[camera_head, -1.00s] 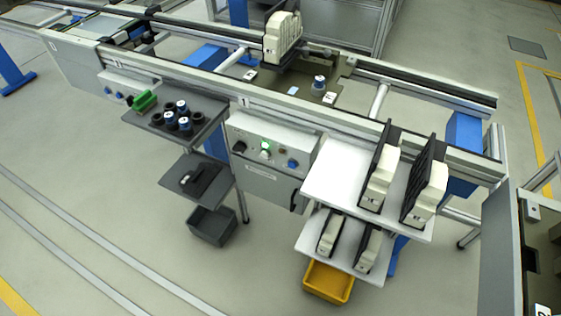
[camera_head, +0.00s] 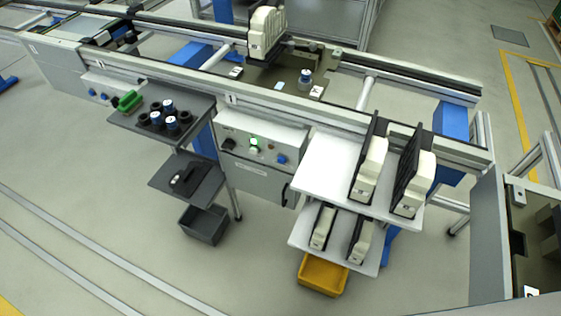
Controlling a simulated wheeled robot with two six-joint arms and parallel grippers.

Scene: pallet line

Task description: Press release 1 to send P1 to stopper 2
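A grey control box (camera_head: 270,130) hangs on the front of the conveyor line. It carries a green lit button (camera_head: 254,142), a black knob (camera_head: 228,143) and a blue knob (camera_head: 281,159). Its lettering is too small to read, so I cannot tell which control is release 1. An olive pallet plate (camera_head: 327,72) sits on the conveyor behind the box, bearing a cream block-shaped part (camera_head: 265,32) and a blue-topped cylinder (camera_head: 305,77). The pallet's name cannot be read. Neither of my grippers is in view.
A dark shelf (camera_head: 190,132) left of the box holds black and blue cylinders and a green piece (camera_head: 129,101). White shelves (camera_head: 322,165) at the right hold cream-and-black parts. Open floor lies in front.

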